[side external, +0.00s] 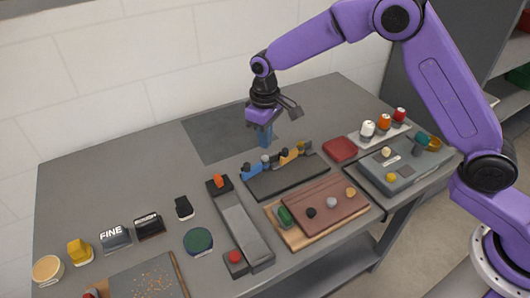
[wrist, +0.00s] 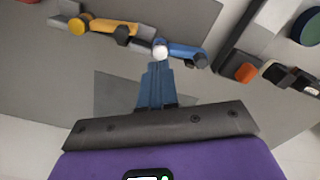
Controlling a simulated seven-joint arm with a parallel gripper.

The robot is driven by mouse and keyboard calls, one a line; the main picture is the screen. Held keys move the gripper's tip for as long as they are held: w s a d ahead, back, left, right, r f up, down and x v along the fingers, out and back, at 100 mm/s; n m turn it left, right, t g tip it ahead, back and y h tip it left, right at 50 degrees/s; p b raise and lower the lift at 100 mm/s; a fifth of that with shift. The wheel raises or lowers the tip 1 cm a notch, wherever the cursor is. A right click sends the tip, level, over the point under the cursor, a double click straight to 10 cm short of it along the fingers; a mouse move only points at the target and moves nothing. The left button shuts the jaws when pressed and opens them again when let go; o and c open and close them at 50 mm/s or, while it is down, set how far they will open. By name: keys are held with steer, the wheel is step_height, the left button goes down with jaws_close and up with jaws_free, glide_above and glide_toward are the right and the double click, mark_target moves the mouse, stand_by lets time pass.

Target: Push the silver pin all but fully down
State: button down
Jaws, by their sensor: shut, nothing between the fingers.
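A small silver knob (side external: 331,202), which looks like the silver pin, stands between a black knob and a yellow knob on a reddish-brown block (side external: 322,214). How far it is pressed in is too small to tell. My gripper (side external: 265,146) is above the table behind the dark strip, to the upper left of that block and well apart from it. Its blue fingers are shut and empty, and they also show in the wrist view (wrist: 159,66). The silver knob cannot be made out in the wrist view.
A dark strip (side external: 285,182) with blue and orange levers lies in front of my gripper. In the wrist view a bright white ball (wrist: 160,50) shows at the fingertips, beside the blue lever (wrist: 185,52). A grey box (side external: 400,172) stands right of the block.

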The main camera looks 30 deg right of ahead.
mark_target(266, 158)
steer(key=shift+r, duration=1.55)
steer(key=s+d+r+n, duration=0.2)
steer(key=s+d+r, duration=0.1)
steer(key=s, duration=0.6)
steer(key=s+d+r+n, duration=0.1)
steer(key=s+d+r, duration=0.25)
steer(key=s, duration=0.55)
steer(key=s+d+n, duration=0.1)
steer(key=s+d, duration=0.5)
steer(key=s, duration=0.3)
steer(key=s+d+n, duration=0.2)
steer(key=s+d, duration=0.3)
steer(key=s, duration=0.3)
steer(key=shift+s+d+n, duration=0.3)
steer(key=shift+s+d, duration=0.05)
steer(key=shift+s, duration=0.05)
steer(key=shift+f, duration=0.1)
